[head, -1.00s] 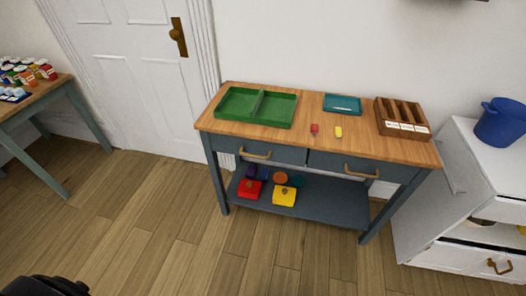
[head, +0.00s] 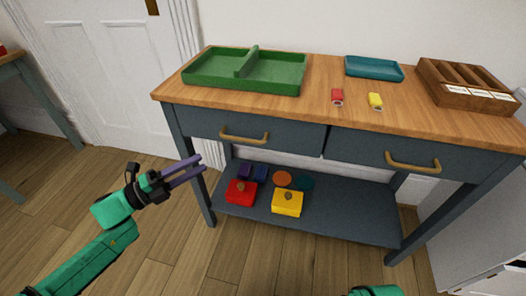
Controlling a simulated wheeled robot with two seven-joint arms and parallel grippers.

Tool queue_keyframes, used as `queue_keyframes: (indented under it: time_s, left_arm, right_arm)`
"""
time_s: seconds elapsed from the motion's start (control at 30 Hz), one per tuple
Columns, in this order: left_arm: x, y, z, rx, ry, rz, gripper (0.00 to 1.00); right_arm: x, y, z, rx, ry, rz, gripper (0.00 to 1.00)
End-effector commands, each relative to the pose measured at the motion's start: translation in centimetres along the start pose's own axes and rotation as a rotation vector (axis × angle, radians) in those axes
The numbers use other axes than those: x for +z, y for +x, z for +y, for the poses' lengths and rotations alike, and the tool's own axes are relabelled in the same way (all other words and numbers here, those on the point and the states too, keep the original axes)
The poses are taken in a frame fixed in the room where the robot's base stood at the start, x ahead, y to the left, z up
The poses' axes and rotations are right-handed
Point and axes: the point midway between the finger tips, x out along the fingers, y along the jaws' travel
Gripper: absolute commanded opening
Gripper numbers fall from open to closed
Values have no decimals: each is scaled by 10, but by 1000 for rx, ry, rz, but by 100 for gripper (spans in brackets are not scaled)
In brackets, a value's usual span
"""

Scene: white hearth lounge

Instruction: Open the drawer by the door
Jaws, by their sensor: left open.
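A blue-grey table with a wooden top (head: 330,130) stands against the wall with two drawers under its top. The left drawer (head: 290,137), on the side of the white door (head: 90,80), is shut and has a brass bar handle (head: 244,137). The right drawer (head: 365,152) is also shut, with its own brass handle (head: 412,163). My left gripper (head: 201,164) is open and empty, left of and below the left handle in the picture, apart from it. Of my right arm, only a green part shows at the bottom edge; its gripper is out of view.
On the tabletop are a green divided tray (head: 215,82), a teal tray (head: 374,68), a wooden compartment box (head: 450,82), and small red (head: 337,96) and yellow (head: 375,100) items. The lower shelf (head: 350,215) holds red (head: 240,192) and yellow (head: 287,203) boxes. Floor in front is clear.

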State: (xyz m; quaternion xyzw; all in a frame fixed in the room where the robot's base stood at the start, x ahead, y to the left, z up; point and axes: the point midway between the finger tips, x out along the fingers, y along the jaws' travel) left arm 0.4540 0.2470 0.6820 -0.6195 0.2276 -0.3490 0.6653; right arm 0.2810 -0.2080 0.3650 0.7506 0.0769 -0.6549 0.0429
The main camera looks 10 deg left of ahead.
Motion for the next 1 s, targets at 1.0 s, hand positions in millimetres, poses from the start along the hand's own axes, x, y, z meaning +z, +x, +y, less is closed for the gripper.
queue_keyframes:
  time_s: [1.0]
  left_arm:
    - [-2,146,-6,-5,4,6,45]
  right_arm:
    - [-8,-43,-6,-16,-10,12,50]
